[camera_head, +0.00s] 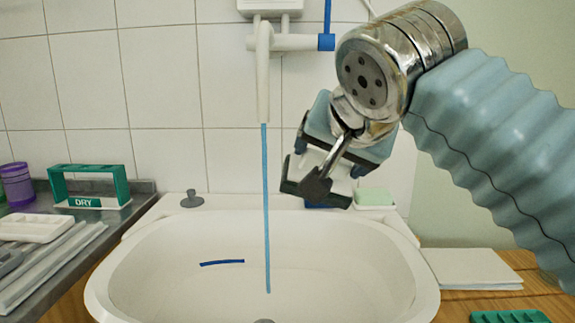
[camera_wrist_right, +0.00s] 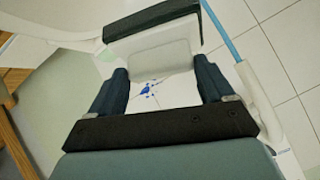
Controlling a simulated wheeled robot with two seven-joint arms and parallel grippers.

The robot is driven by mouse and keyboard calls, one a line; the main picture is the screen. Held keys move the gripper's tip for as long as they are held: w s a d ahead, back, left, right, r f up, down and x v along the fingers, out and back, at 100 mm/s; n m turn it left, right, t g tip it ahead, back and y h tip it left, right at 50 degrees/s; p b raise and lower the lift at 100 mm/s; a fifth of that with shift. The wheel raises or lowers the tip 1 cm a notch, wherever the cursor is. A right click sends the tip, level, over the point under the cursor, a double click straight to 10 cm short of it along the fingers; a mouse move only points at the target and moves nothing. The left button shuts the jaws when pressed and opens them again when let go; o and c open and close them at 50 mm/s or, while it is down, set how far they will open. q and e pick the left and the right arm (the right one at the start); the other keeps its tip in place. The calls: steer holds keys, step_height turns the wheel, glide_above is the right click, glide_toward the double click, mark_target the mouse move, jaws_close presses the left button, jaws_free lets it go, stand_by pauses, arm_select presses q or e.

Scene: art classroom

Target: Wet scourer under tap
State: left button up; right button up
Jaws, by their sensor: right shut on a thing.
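A white tap (camera_head: 263,80) on the tiled wall runs a thin blue stream of water (camera_head: 267,200) down into the white sink (camera_head: 120,285). My right gripper (camera_head: 318,178) comes in from the right and is shut on the scourer, a pale block with a dark green layer (camera_head: 304,166). The scourer is above the sink's back right rim, to the right of the stream and apart from it in the head view. In the right wrist view the scourer (camera_wrist_right: 150,62) sits between the two dark fingers, with the stream (camera_wrist_right: 220,32) and tap (camera_wrist_right: 258,98) to its right. My left gripper is not in view.
A pale green block (camera_head: 374,197) sits on the back right rim. A grey plug (camera_head: 192,199) is on the back left rim. A green rack marked DRY (camera_head: 90,186), a purple cup (camera_head: 16,183) and white trays (camera_head: 35,228) stand left. White sheets (camera_head: 470,267) lie right.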

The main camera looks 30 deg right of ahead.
steer(key=shift+r, duration=0.1)
stand_by(0.5)
steer(key=s+r+p, duration=0.2)
steer(key=s+r, duration=0.1)
steer(key=s, duration=0.2)
steer(key=shift+d+r+p, duration=0.3)
steer(key=shift+r+p, duration=0.1)
